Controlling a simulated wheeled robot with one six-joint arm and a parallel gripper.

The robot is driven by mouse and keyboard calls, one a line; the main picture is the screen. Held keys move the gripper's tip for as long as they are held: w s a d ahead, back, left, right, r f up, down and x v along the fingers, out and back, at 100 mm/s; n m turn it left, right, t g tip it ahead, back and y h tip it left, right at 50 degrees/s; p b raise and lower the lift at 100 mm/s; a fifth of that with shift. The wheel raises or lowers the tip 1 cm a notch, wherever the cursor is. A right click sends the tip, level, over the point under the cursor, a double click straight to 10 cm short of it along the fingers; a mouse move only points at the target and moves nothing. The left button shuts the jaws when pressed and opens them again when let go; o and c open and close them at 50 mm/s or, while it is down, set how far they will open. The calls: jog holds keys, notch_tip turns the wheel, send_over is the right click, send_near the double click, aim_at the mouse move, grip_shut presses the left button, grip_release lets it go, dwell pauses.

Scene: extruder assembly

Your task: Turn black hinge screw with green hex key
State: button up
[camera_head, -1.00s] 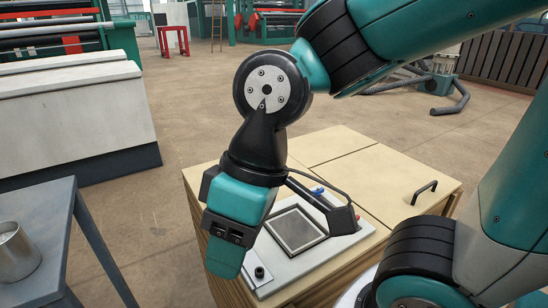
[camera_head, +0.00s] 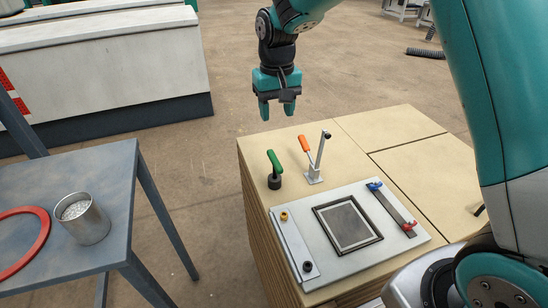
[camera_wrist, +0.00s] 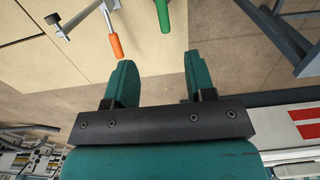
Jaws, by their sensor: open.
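The green hex key (camera_head: 274,160) stands handle up in a black round holder (camera_head: 275,182) on the left back of the wooden box top. Its green handle also shows at the top of the wrist view (camera_wrist: 164,14). The black hinge screw (camera_head: 307,266) sits at the near end of a pale metal strip (camera_head: 296,246) on the left of the light plate. My gripper (camera_head: 277,108) hangs above and beyond the box's back left edge, open and empty, with its fingers pointing down. In the wrist view the green handle lies ahead of the spread fingers (camera_wrist: 158,82), apart from them.
An orange-handled tool (camera_head: 305,144) leans on a metal stand (camera_head: 314,178) right of the green key. The plate (camera_head: 400,244) bears a dark-framed square, a yellow screw and red and blue clamps. A blue-grey table (camera_head: 110,164) with a metal cup (camera_head: 90,222) stands left.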

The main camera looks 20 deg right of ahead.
aim_at(275, 159)
notch_tip(275, 159, down, 12)
jog(key=p, duration=0.3)
jog(key=shift+a+r, duration=0.1)
jog(key=shift+r, duration=0.05)
jog(key=shift+a+f+p, duration=0.1)
jog(key=shift+f+p, duration=1.1)
jog(key=shift+f, duration=1.55)
grip_shut()
